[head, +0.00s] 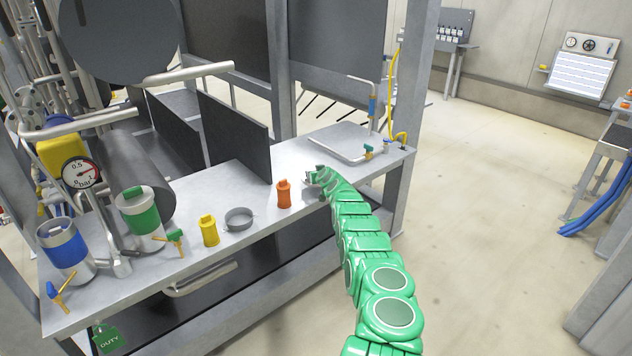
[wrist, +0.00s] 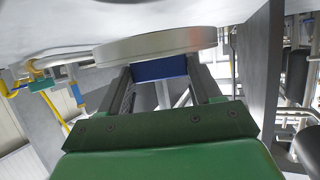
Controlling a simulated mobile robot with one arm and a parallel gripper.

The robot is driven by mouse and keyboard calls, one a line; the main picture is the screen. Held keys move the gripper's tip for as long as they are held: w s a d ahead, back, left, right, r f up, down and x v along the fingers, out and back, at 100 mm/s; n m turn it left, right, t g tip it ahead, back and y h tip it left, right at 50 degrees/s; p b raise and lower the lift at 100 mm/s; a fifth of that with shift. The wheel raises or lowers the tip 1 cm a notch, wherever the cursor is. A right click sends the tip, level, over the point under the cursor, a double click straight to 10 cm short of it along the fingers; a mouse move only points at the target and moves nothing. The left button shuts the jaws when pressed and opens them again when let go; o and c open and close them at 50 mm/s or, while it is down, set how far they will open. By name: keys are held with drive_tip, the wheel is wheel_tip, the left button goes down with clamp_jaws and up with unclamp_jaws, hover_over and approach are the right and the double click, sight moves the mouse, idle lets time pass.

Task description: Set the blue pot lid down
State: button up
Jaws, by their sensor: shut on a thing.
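In the wrist view, my gripper (wrist: 160,78) is shut on the blue knob (wrist: 158,69) of the blue pot lid. The lid's pale grey disc (wrist: 155,46) lies beyond the fingertips, close to the grey bench top (wrist: 60,18); I cannot tell whether it touches. In the head view, my gripper (head: 316,178) is low over the bench (head: 190,262), right of the orange canister (head: 284,195). The lid cannot be made out clearly there. A metal pot with a blue band (head: 66,246) stands at the bench's left end.
A green-banded pot (head: 140,212), a yellow canister (head: 209,231) and a shallow grey dish (head: 238,219) stand along the bench. A dark upright plate (head: 234,138) rises behind the orange canister. A pale tray (head: 345,143) with small valves lies at the right end.

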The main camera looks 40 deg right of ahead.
drive_tip(key=shift+f, duration=1.65)
drive_tip(key=shift+f, duration=0.2)
drive_tip(key=o, duration=1.2)
drive_tip(key=shift+r, duration=0.1)
